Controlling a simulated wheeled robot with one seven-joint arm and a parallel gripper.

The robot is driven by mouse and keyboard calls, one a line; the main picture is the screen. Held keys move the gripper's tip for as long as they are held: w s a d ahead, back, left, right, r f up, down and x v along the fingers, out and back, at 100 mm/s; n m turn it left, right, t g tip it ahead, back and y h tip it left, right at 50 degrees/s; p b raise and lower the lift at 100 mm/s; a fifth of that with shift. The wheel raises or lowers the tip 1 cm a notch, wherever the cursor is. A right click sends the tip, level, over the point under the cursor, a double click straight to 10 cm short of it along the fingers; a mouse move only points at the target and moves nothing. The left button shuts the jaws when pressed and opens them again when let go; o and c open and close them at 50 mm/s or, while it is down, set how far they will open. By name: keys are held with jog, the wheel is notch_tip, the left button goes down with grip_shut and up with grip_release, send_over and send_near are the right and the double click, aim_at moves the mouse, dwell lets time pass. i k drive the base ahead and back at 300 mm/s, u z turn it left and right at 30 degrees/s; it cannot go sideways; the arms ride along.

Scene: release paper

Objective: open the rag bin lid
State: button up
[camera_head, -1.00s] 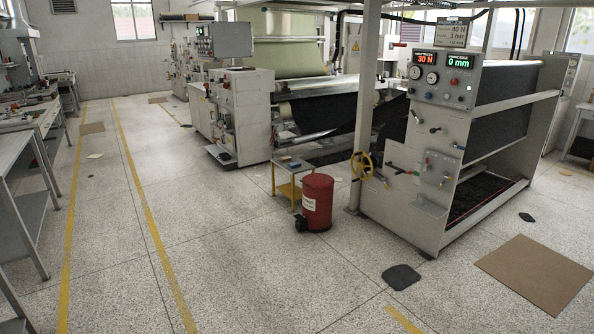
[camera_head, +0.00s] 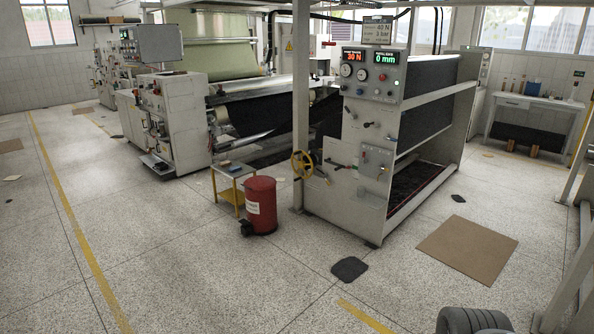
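The red rag bin (camera_head: 262,212) stands upright on the floor left of the grey control machine. Its round red lid (camera_head: 259,184) looks shut on top. A white label is on its front, and a black pedal-like part (camera_head: 246,229) is at its lower left. My gripper is not in view, so its state is hidden.
A small yellow-legged table (camera_head: 232,172) stands close behind the bin at left. The control machine (camera_head: 345,185) with a yellow handwheel (camera_head: 302,164) is to its right. A dark mat (camera_head: 349,269) and brown board (camera_head: 468,249) lie in front. Floor before the bin is clear.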

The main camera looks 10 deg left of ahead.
aim_at(258, 183)
jog(key=u, duration=0.3)
jog(key=i, duration=2.5)
jog(key=u, duration=1)
jog(key=i, duration=2.4)
jog(key=u, duration=0.95)
jog(key=i, duration=0.6)
jog(key=u, duration=0.05)
